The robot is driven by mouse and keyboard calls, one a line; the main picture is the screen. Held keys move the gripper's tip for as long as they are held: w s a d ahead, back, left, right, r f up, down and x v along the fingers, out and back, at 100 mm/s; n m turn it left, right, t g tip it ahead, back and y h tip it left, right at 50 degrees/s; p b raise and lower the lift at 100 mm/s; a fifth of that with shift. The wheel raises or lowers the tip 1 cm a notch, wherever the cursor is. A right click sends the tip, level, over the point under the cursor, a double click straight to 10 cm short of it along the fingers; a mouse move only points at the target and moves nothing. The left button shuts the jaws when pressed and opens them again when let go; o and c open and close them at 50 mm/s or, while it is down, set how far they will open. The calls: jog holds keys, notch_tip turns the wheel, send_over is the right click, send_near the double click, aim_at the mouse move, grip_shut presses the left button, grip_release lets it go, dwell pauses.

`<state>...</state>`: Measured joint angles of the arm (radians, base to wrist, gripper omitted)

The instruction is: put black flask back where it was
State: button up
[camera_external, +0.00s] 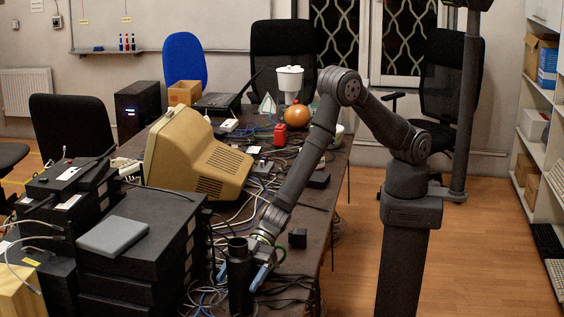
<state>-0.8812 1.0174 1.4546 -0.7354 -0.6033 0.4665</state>
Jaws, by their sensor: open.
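The black flask (238,278) stands upright near the front of the cluttered table (322,203). It is a dark cylinder with a narrower top. My gripper (248,270) reaches down to the flask from the upper right. Its blue-tipped fingers are open. One finger shows at the right of the flask and the other at its left, so the flask appears to be between them. Whether either finger touches the flask cannot be told. The lower end of the flask is close to dark cables, and its exact contact with the table is hard to make out.
A stack of black boxes (142,250) with a grey box (113,236) on top stands close left. A beige monitor (196,158) is behind. Loose cables cover the table around the flask. A small black cube (298,238) sits right of my gripper.

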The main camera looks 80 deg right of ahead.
aim_at(233, 276)
jog(key=v, duration=1.2)
jog(key=shift+a+f, duration=0.15)
jog(key=x, duration=1.1)
jog(key=shift+a+f, duration=0.1)
jog(key=shift+a, duration=0.05)
jog(key=shift+w+a, duration=0.15)
jog(key=shift+a, duration=0.15)
jog(key=shift+d+r, duration=0.1)
jog(key=shift+r, duration=1.75)
jog(key=shift+f, duration=0.15)
